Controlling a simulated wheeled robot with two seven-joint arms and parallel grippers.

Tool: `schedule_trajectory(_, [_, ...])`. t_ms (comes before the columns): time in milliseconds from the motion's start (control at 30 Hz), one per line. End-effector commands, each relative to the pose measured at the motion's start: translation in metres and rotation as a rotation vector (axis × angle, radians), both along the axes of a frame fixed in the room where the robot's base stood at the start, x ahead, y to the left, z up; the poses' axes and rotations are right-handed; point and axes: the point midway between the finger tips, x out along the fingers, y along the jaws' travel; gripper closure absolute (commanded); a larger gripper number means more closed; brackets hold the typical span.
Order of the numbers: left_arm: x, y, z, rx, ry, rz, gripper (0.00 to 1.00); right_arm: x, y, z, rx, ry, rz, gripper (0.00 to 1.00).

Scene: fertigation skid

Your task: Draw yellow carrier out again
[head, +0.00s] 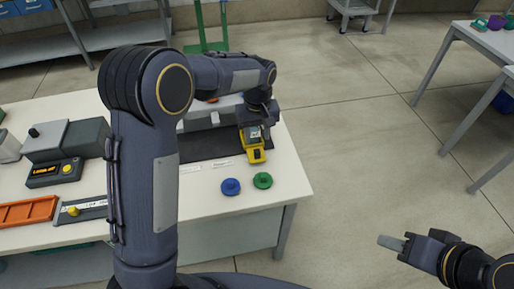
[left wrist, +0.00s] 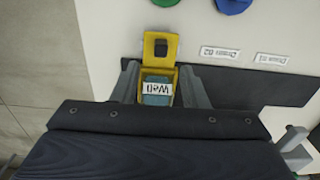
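The yellow carrier (head: 257,156) is at the right end of the dark strip on the white table, below my left gripper (head: 257,132). In the left wrist view, the yellow carrier (left wrist: 160,46) has a tab with a dark square and holds a grey-blue block (left wrist: 157,98) with an upside-down label that seems to read "Well". The left gripper's fingers (left wrist: 160,88) lie against both sides of the carrier. Its far end is hidden by my wrist. My right gripper (head: 392,243) is empty, over the floor at the lower right; its finger gap is not clear.
A blue knob (head: 231,187) and a green knob (head: 263,180) stand near the table's front right. Two white labels (left wrist: 220,53) lie beside the dark strip (left wrist: 265,85). A grey device (head: 65,142) and an orange tray (head: 28,211) are at left.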

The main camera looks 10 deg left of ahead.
Motion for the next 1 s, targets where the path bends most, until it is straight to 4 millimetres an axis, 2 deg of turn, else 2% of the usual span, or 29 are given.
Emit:
schedule_trajectory(200, [-0.001, 0.001, -0.036, 0.001, 0.006, 0.000, 0.60, 0.000, 0.000, 0.001, 0.000, 0.000, 0.000, 0.60])
schedule_trajectory(400, [-0.001, 0.001, -0.062, -0.001, 0.004, 0.000, 0.60, 0.000, 0.000, 0.003, 0.000, 0.000, 0.000, 0.60])
schedule_trajectory(533, [-0.001, 0.001, -0.069, -0.002, 0.001, 0.000, 0.60, 0.000, 0.000, 0.003, 0.000, 0.000, 0.000, 0.60])
schedule_trajectory(767, [-0.001, 0.001, -0.070, -0.002, 0.001, 0.000, 0.60, 0.000, 0.000, 0.003, 0.000, 0.000, 0.000, 0.60])
schedule_trajectory(867, [-0.001, 0.001, -0.070, -0.003, 0.001, 0.000, 0.69, 0.000, 0.000, 0.003, 0.000, 0.000, 0.000, 0.60])
schedule_trajectory(1000, [-0.001, 0.001, -0.070, -0.003, 0.001, 0.000, 0.88, 0.000, 0.000, 0.003, 0.000, 0.000, 0.000, 0.60])
